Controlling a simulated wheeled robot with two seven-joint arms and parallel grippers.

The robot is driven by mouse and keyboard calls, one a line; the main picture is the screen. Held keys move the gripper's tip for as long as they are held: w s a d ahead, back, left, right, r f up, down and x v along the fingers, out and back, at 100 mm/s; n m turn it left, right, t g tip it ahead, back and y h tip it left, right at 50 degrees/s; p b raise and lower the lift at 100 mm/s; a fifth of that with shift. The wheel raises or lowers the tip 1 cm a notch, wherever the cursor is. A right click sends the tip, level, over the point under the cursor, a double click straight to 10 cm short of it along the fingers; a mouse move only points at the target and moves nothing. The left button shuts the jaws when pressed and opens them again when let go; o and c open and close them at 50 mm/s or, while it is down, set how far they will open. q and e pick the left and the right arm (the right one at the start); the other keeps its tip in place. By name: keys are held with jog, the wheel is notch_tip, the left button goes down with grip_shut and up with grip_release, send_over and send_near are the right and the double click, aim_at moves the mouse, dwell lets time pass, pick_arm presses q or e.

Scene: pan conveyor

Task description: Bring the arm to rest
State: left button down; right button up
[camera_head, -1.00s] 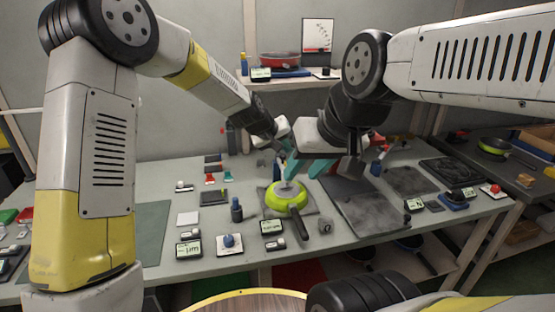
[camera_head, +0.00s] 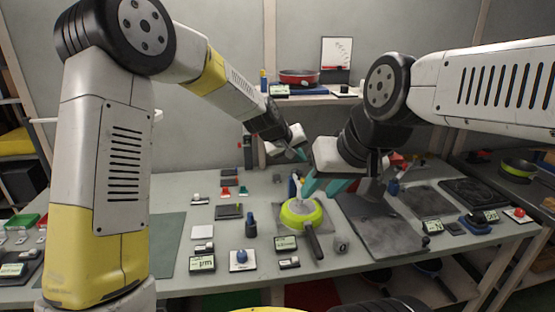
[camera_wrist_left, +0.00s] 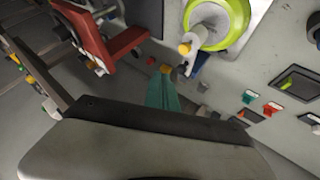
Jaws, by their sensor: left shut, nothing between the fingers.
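My left gripper (camera_head: 302,152) is shut and empty, in the air above the table's back part. Its teal fingers (camera_wrist_left: 165,94) show together in the left wrist view. My right gripper (camera_head: 323,187) is lower and nearer, with its two teal fingers apart above the right rim of a lime-green pan (camera_head: 318,217). I cannot tell whether they touch anything. The pan also shows in the left wrist view (camera_wrist_left: 243,14).
The grey table (camera_head: 180,285) holds small displays, knobs and switches in front of the pan. A wall shelf (camera_head: 310,99) carries a red pan (camera_head: 299,77). Dark plates (camera_head: 385,230) lie to the right. A red object (camera_wrist_left: 90,35) shows in the left wrist view.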

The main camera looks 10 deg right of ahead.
pick_arm(q)
jog(key=s+a+r+y, duration=0.1)
jog(key=s+a+r, duration=0.45)
jog(key=a, duration=0.35)
jog(key=s+a+r+y, duration=0.1)
jog(key=s+a+r, duration=0.4)
jog(key=s+a, duration=0.25)
jog(key=s+a+f+y, duration=0.1)
jog(key=s+a+y, duration=0.1)
jog(key=s+a, duration=1.2)
jog(key=s, duration=0.4)
jog(key=shift+s+a+f, duration=0.25)
jog(key=shift+s+a, duration=0.15)
